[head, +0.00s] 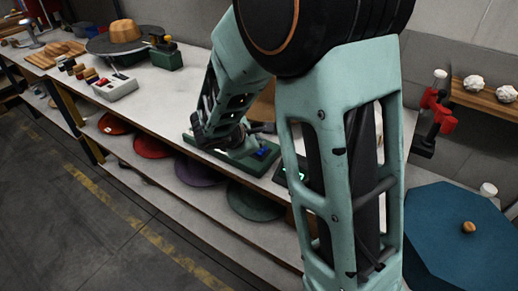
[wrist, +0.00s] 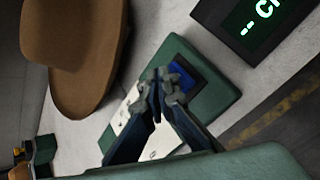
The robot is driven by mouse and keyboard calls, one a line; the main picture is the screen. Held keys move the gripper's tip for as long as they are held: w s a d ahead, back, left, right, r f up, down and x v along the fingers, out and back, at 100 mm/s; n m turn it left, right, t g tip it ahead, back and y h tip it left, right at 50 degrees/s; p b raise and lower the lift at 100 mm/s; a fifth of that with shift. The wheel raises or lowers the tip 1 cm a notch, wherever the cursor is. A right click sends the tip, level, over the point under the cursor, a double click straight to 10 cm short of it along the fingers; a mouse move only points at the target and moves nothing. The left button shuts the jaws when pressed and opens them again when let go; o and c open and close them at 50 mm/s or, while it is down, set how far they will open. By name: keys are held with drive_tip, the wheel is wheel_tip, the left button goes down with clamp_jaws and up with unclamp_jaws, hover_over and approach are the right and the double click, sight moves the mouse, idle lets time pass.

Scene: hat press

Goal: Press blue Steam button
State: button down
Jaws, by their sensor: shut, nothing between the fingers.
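The blue button (wrist: 186,78) sits on a green base plate (wrist: 216,97) on the workbench. In the head view the blue button (head: 263,152) shows on the green base (head: 238,160), just right of my gripper. My gripper (wrist: 164,76) is shut and empty. In the wrist view its fingertips overlap the left part of the button and hide some of it. I cannot tell whether they touch it. In the head view my arm hides much of the gripper and the base.
A dark display box (wrist: 255,22) with green lit characters stands beside the green base. A brown hat (wrist: 85,85) lies on the other side. Farther along the workbench (head: 160,95) are a white box (head: 115,88) and another hat (head: 125,31). Colored discs lie on the lower shelf.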

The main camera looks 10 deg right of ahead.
drive_tip(key=shift+f+b, duration=0.55)
drive_tip(key=shift+b, duration=0.1)
idle(0.5)
drive_tip(key=shift+r, duration=0.1)
drive_tip(key=shift+r+p, duration=0.7)
drive_tip(key=shift+r, duration=0.15)
drive_tip(key=shift+r, duration=0.1)
wheel_tip(320, 180, up, 5)
drive_tip(key=p, duration=0.3)
drive_tip(key=shift+p, duration=0.4)
idle(0.5)
